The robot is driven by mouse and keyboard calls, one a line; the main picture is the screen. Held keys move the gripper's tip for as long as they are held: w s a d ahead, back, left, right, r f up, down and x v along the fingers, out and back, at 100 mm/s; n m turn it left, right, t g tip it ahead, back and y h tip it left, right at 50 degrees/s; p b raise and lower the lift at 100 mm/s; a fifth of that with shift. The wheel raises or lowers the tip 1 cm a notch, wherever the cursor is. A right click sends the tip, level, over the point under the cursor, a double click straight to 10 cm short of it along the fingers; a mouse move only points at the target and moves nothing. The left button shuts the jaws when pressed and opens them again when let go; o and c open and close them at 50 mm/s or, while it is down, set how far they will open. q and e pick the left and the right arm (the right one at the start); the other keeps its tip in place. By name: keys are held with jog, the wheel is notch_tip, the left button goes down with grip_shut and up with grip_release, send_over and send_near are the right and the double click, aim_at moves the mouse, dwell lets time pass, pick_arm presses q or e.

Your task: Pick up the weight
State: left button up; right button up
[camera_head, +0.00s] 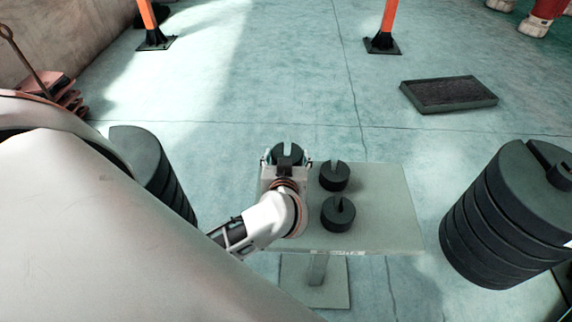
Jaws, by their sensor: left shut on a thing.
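Several black slotted round weights are at the small grey table (385,215) in the head view. One weight (334,176) lies flat at the middle of the table, and another weight (338,214) lies nearer its front edge. My left gripper (287,158) is at the table's far left part, shut on a third weight (288,152). The gripper's body hides the near side of that weight, and I cannot tell whether it touches the table. My right gripper is not in view.
Large stacks of black weights stand at the left (143,160) and right (515,215) of the table. A dark shallow tray (449,94) lies on the floor at the back right. Orange posts (388,22) stand behind. The table's right side is bare.

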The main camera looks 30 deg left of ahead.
pick_arm(q)
notch_tip(320, 180, up, 14)
jog(key=p, duration=0.4)
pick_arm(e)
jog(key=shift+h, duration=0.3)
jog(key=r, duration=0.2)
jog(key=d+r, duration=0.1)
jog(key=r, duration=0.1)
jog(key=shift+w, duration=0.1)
pick_arm(q)
jog(key=shift+w+a, duration=0.1)
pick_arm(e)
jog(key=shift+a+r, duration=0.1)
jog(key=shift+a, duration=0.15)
